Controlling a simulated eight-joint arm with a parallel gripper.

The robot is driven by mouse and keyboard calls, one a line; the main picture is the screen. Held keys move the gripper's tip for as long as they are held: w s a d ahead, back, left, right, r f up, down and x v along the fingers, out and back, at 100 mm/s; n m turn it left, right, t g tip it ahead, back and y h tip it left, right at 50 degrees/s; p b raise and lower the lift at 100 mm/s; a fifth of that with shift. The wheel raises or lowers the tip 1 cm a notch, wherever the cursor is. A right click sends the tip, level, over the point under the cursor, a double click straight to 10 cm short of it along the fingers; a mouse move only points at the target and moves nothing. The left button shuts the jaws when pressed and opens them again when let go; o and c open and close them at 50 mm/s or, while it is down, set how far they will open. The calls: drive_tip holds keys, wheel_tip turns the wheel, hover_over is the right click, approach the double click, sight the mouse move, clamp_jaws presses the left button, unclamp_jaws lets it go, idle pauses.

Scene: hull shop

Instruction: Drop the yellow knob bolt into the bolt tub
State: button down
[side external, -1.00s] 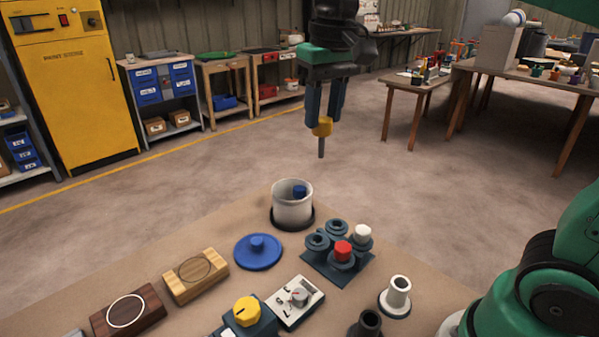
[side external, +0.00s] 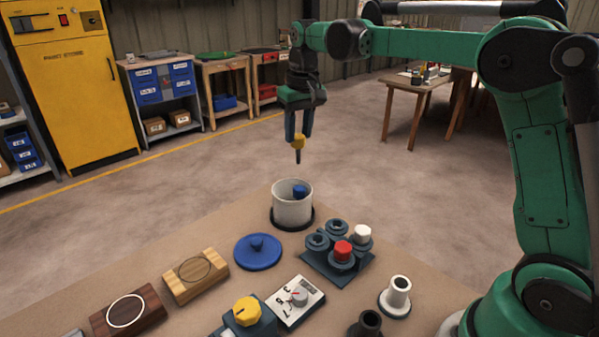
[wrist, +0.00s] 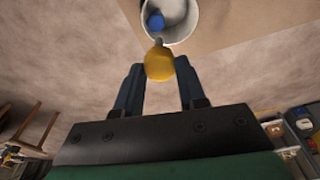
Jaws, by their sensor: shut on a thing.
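My gripper (side external: 298,137) is shut on the yellow knob bolt (side external: 298,143), whose dark shank points down. In the side external view they hang above the bolt tub (side external: 292,212), with a clear gap between the shank and the rim. The tub is a pale round container in a dark base ring, open at the top, with a blue-headed bolt (side external: 299,192) inside. In the wrist view the yellow knob (wrist: 159,64) sits between my fingertips, and the tub (wrist: 186,33) shows just beyond it, with the blue bolt head (wrist: 155,21) inside.
A blue lid with a knob (side external: 257,252) lies in front of the tub. A dark socket block (side external: 322,262) to its right holds a red-headed bolt (side external: 343,250) and a white-headed bolt (side external: 362,234). A white flanged post (side external: 397,297) stands nearer the right.

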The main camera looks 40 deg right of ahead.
sight(300, 137)
drive_tip(key=shift+f, duration=1.85)
drive_tip(key=shift+c, duration=2.1)
unclamp_jaws()
drive_tip(key=shift+s+a+r, duration=0.1)
drive_tip(key=shift+s+r, duration=0.1)
drive_tip(key=shift+r, duration=1.2)
drive_tip(key=shift+s+r, duration=0.15)
drive_tip(key=shift+r, duration=1.25)
